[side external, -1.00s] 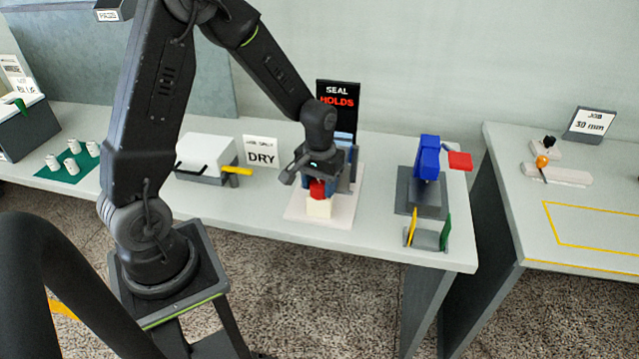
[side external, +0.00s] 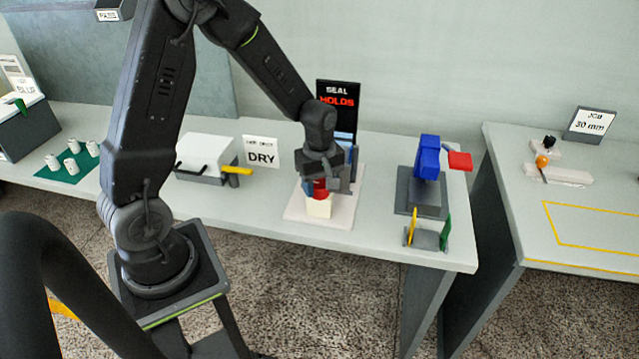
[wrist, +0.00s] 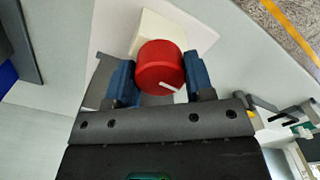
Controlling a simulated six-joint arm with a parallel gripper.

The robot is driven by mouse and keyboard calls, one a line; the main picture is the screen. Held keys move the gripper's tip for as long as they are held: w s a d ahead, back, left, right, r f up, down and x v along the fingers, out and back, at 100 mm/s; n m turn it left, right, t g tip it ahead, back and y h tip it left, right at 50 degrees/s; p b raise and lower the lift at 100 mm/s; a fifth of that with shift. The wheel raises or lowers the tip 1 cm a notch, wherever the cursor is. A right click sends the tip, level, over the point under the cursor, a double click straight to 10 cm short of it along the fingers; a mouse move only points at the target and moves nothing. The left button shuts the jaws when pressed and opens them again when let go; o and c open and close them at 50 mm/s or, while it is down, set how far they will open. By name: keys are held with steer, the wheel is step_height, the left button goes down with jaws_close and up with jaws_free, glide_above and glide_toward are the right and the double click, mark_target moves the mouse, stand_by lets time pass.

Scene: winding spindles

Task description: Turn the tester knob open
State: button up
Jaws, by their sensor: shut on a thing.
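The red tester knob (wrist: 160,67) is round with a white pointer line on its top. In the wrist view it sits between the two blue fingers of my gripper (wrist: 159,82), which is shut on it. The pointer line slants toward the lower right there. The knob is mounted on a cream block (wrist: 172,32) of the tester. In the side external view, my gripper (side external: 322,186) is over the knob (side external: 320,188), which is partly hidden, above the cream block (side external: 318,208). A black sign (side external: 338,105) behind reads SEAL HOLDS.
The tester stands on a pale base plate (side external: 296,211). To its right is a blue press-like device (side external: 428,160) with a red tab. To its left are a white-lidded box (side external: 207,153) and a DRY sign (side external: 262,154). White cylinders stand on a green mat (side external: 55,172) further left.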

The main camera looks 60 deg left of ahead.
steer(key=n, duration=0.4)
steer(key=shift+n, duration=0.3)
steer(key=n, duration=1)
steer(key=shift+n, duration=2.3)
steer(key=o, duration=0.9)
